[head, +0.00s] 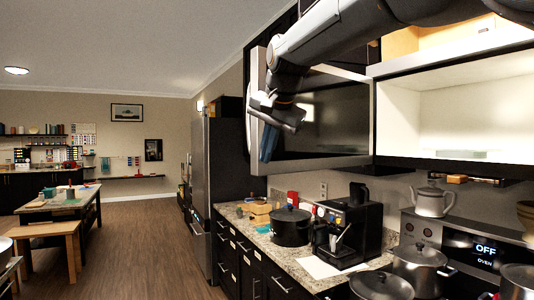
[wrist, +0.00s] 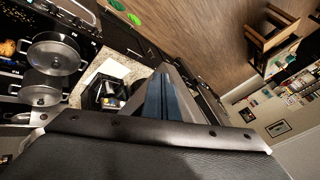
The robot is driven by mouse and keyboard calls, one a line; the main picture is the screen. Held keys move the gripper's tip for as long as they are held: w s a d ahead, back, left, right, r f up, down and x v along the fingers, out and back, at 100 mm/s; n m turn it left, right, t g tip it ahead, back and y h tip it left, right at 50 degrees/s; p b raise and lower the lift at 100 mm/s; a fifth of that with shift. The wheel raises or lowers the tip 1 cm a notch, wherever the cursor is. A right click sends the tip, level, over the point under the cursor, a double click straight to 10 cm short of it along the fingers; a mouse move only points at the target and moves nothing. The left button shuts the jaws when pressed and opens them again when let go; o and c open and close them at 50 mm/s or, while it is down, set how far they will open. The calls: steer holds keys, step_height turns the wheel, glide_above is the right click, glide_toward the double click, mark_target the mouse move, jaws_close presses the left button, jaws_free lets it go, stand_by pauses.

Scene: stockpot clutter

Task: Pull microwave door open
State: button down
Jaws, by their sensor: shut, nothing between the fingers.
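The microwave (head: 455,110) is at the upper right of the head view, with its bright, empty-looking interior exposed. Its door (head: 335,118), a dark glass panel in a silver frame, stands wide open, swung out to the left of the cavity. My gripper (head: 267,155) is at the door's free left edge, pointing down, with its blue fingers together and nothing between them. I cannot tell whether it touches the door. In the wrist view, the shut blue fingers (wrist: 157,98) show in the middle. My arm hides part of the door's top.
Below is a counter with a black pot (head: 290,226), a coffee machine (head: 347,230) and wooden blocks. A stove with several pots and a kettle (head: 433,200) is at the lower right. A fridge (head: 212,185) stands beyond the counter. The floor (head: 150,235) to the left is clear.

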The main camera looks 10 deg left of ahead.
steer(key=s+f+b+v, duration=0.15)
steer(key=b+v, duration=0.25)
steer(key=v, duration=0.8)
steer(key=w+d+f+n+g+h+b, duration=0.1)
steer(key=d+f, duration=0.4)
steer(key=f, duration=0.6)
steer(key=d+f+g+h, duration=0.1)
steer(key=d+f, duration=0.3)
steer(key=f, duration=0.7)
steer(key=w+d+f+n+b, duration=0.1)
steer(key=d+f, duration=0.4)
steer(key=f, duration=0.5)
steer(key=s+d+f+g, duration=0.1)
steer(key=s+d+f, duration=0.3)
steer(key=f, duration=0.5)
steer(key=s+d+f+n+g+h+b, duration=0.1)
steer(key=s+d+f, duration=0.4)
steer(key=s+f, duration=0.4)
steer(key=s+d+f+g, duration=0.1)
steer(key=s+d+f, duration=0.3)
steer(key=f, duration=0.5)
steer(key=shift+s+d+f+n+b, duration=0.2)
steer(key=shift+s+d+n+b, duration=0.15)
steer(key=shift+s, duration=0.9)
